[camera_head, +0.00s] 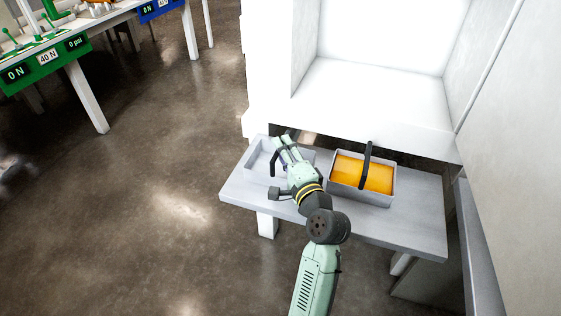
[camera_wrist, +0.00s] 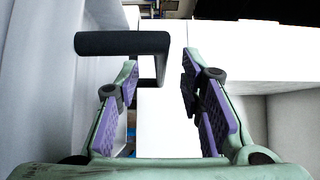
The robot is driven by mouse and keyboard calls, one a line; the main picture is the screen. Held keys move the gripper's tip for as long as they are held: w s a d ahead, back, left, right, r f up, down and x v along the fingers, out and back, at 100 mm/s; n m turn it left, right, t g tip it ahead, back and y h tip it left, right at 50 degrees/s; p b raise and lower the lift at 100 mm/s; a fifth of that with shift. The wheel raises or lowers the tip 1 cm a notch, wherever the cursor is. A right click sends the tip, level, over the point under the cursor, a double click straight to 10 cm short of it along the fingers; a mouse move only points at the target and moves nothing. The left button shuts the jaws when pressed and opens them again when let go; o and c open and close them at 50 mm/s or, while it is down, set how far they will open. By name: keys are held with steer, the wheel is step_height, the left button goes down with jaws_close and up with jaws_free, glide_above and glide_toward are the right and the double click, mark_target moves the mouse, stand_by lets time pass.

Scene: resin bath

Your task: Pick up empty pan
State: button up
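The empty pan (camera_head: 257,160) is a shallow grey tray at the left end of the grey bench, partly hidden by my arm. Its black handle (camera_head: 272,163) stands up beside my gripper. My gripper (camera_head: 283,141) is over this pan. In the wrist view the gripper (camera_wrist: 160,75) is open, its purple-padded fingers apart. The black handle (camera_wrist: 122,43) crosses behind the left fingertip, and one bent part shows between the fingertips. I cannot tell whether the handle touches a finger. A second pan (camera_head: 358,193) holds orange resin and has its own black handle (camera_head: 367,165) upright.
The grey bench (camera_head: 420,225) carries both pans. A white open cabinet (camera_head: 372,85) stands behind it, and a pale wall closes off the right side. Tables with a green display panel (camera_head: 45,65) stand at upper left. The floor on the left is mostly clear.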

steer(key=shift+x, duration=1.15)
jaws_close()
